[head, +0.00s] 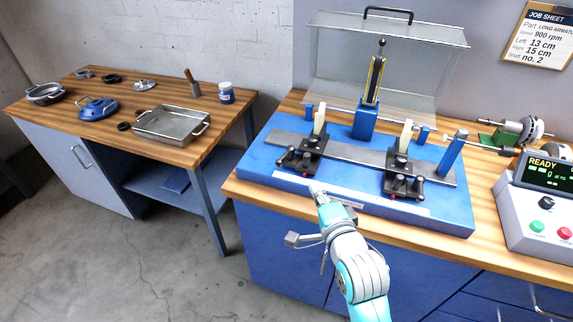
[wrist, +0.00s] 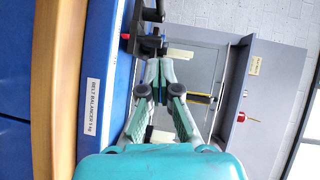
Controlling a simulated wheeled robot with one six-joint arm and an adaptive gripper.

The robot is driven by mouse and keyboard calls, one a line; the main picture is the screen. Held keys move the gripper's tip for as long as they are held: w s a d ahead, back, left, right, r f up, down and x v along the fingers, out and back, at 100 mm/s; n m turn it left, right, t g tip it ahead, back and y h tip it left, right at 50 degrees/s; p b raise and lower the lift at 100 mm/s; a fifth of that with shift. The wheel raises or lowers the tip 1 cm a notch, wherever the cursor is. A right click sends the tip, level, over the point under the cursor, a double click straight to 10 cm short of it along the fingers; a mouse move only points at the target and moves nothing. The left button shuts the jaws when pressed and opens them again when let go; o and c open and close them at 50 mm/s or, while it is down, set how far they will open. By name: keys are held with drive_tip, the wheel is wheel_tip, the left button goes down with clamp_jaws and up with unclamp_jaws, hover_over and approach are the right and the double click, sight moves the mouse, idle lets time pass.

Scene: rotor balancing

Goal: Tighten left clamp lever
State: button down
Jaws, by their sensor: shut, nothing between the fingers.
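The left clamp (head: 299,160) is a black block with a dark lever and a small red mark, on the grey rail at the left of the blue balancer base (head: 258,160). A pale upright piece stands behind it. My gripper (head: 317,187) is just in front of and below this clamp, over the base's front edge. In the wrist view my gripper (wrist: 160,64) is shut and empty, its fingertips close together. A black clamp part (wrist: 140,42) with a red spot lies just beyond and left of the tips. I cannot tell if they touch.
A matching right clamp (head: 402,184) stands farther along the rail (head: 350,153). A clear raised guard (head: 385,50) is behind. A control box (head: 540,205) reading READY is at right. A side table (head: 105,125) holds a metal tray and several parts.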

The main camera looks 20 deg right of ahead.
approach(287, 156)
drive_tip(key=w+d, duration=0.3)
drive_tip(key=shift+w+a+f, duration=0.15)
drive_tip(key=shift+w+a, duration=0.25)
drive_tip(key=shift+w, duration=0.05)
drive_tip(key=shift+w+a+f, duration=0.2)
drive_tip(key=shift+w+a, duration=0.15)
drive_tip(key=shift+w, duration=0.1)
drive_tip(key=shift+w+a+f, duration=0.2)
drive_tip(key=shift+w+a, duration=0.3)
drive_tip(key=shift+w, duration=0.1)
